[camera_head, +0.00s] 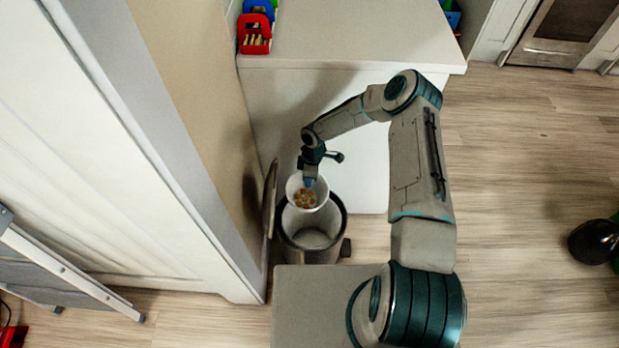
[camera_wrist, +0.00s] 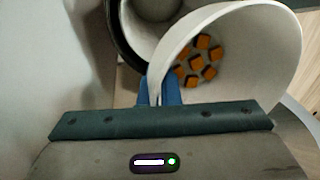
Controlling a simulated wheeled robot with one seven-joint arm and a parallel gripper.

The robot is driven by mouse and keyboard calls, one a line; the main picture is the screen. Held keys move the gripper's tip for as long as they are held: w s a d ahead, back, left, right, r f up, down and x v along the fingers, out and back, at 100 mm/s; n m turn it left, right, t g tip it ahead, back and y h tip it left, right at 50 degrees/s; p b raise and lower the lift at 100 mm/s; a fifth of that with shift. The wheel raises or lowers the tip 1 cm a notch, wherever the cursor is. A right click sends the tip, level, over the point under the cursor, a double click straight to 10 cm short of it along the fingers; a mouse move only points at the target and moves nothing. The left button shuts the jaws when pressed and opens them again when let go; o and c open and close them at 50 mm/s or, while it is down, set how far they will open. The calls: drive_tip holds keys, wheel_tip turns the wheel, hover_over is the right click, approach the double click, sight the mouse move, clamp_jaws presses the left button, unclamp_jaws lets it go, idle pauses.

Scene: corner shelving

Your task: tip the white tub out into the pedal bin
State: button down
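The white tub (camera_head: 321,187) is held above the open pedal bin (camera_head: 340,222). It has several small orange-brown pieces inside, and its mouth faces up toward the head camera. In the wrist view the tub (camera_wrist: 285,75) fills the upper right, with the orange pieces (camera_wrist: 200,60) in it. My gripper (camera_head: 309,183) is shut on the tub's rim; its blue fingers (camera_wrist: 160,92) show at the wall in the wrist view. The bin's lid (camera_head: 270,198) stands upright at its left. The bin's pale inside shows below the tub, and no pieces are visible there.
A tall cabinet panel (camera_head: 190,120) stands close on the left of the bin. A white counter (camera_head: 350,35) is behind, with a red container (camera_head: 254,34) at its left edge. A folded step ladder (camera_head: 70,270) is at lower left.

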drive_tip(key=shift+w+a+r+t+y+p, duration=0.2)
drive_tip(key=shift+r+t+y+p, duration=0.3)
drive_tip(key=shift+t+y+p, duration=0.3)
drive_tip(key=t+b, duration=0.1)
drive_tip(key=b, duration=0.1)
drive_tip(key=y+b, duration=0.1)
drive_tip(key=b, duration=0.2)
drive_tip(key=shift+w+a+f+n+t, duration=0.15)
drive_tip(key=shift+w+f+n+t, duration=0.15)
drive_tip(key=shift+t, duration=0.1)
drive_tip(key=b, duration=0.5)
drive_tip(key=t+y+b, duration=0.1)
drive_tip(key=b, duration=0.4)
drive_tip(key=shift+w+a+r+t+y, duration=0.1)
drive_tip(key=shift+r+t+y, duration=0.2)
drive_tip(key=shift+r, duration=0.05)
drive_tip(key=b, duration=0.3)
drive_tip(key=t+y+b, duration=0.1)
drive_tip(key=b, duration=0.2)
drive_tip(key=t+b, duration=0.1)
drive_tip(key=b, duration=0.3)
drive_tip(key=shift+s+d+r+y, duration=0.25)
drive_tip(key=shift+s+y, duration=0.05)
drive_tip(key=shift+s, duration=0.05)
